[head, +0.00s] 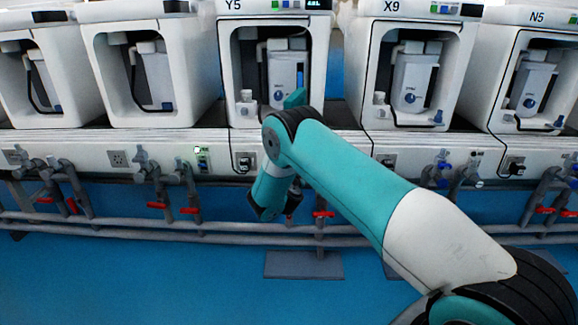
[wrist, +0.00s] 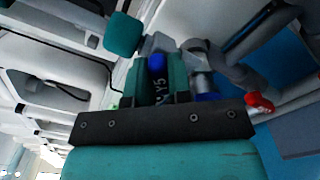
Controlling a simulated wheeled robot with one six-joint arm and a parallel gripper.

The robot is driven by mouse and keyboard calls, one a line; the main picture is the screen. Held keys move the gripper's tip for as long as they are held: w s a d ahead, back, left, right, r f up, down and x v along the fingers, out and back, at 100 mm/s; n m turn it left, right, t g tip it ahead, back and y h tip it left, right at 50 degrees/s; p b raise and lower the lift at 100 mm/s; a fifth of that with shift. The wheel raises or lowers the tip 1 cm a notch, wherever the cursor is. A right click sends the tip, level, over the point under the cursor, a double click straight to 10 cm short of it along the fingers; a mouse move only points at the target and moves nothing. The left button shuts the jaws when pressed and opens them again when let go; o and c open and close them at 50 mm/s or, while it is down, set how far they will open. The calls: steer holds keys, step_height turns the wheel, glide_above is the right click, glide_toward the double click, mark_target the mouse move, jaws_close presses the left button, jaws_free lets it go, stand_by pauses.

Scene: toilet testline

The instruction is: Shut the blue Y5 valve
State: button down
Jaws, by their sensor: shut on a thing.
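In the wrist view, the blue Y5 valve (wrist: 157,63) sits between the two teal fingers of my gripper (wrist: 161,78). The fingers are shut on its blue handle, and a "Y5" mark shows just below it. Another blue part shows to the right, low by the gripper's dark bar. In the head view, my arm comes in from the lower right and bends down below the machine labelled Y5 (head: 233,6). It hides the valve and my fingertips there. How far the handle is turned cannot be told.
Grey pipes with a red handle (wrist: 260,103) lie close to the right of my gripper in the wrist view. In the head view, more red-handled valves (head: 190,210) line the pipes, and blue-handled taps (head: 442,165) stand at right.

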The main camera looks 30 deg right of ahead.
steer(key=m, duration=0.4)
steer(key=shift+f+b, duration=0.2)
steer(key=shift+b, duration=0.2)
steer(key=shift+m+b, duration=0.45)
steer(key=shift+m, duration=1.65)
steer(key=c, duration=1)
jaws_free()
steer(key=shift+c, duration=0.2)
steer(key=b+v, duration=1.7)
steer(key=shift+s+a+b, duration=0.25)
steer(key=shift+b, duration=0.1)
